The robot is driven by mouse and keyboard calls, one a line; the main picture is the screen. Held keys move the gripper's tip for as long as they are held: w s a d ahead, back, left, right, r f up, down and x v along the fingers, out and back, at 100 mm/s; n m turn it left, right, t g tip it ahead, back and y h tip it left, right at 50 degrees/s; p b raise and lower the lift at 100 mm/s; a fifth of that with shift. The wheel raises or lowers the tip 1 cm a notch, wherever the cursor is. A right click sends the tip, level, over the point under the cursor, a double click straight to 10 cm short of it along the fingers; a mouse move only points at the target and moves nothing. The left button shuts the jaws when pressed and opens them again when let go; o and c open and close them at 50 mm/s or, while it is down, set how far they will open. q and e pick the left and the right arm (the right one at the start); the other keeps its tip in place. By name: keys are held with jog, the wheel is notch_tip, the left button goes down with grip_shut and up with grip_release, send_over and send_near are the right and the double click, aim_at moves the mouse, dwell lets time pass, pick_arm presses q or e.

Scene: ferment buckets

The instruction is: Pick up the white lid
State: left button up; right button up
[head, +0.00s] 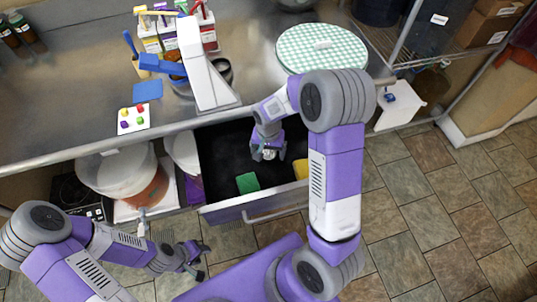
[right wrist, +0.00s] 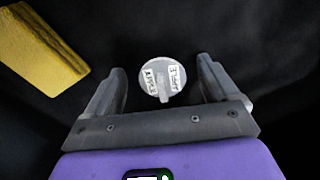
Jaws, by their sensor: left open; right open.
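A small round pale grey-white lid (right wrist: 162,78) with two written white labels and a tab lies on the dark floor of the open drawer (head: 248,213). My right gripper (right wrist: 160,84) is open, with its fingers on either side of the lid in the right wrist view and gaps on both sides. In the head view my right gripper (head: 268,153) is inside the drawer, and only a small pale part of the lid shows there. My left gripper (head: 198,262) is open and empty, low in front of the counter.
A yellow sponge (right wrist: 38,40) lies near the lid. A green sponge (head: 248,183) lies near the drawer's front. Large buckets (head: 118,172) stand under the counter, left of the drawer. A green-checked round item (head: 322,48) sits on the metal counter (head: 262,85).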

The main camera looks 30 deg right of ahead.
jog(key=c, duration=1.1)
jog(key=shift+c, duration=0.2)
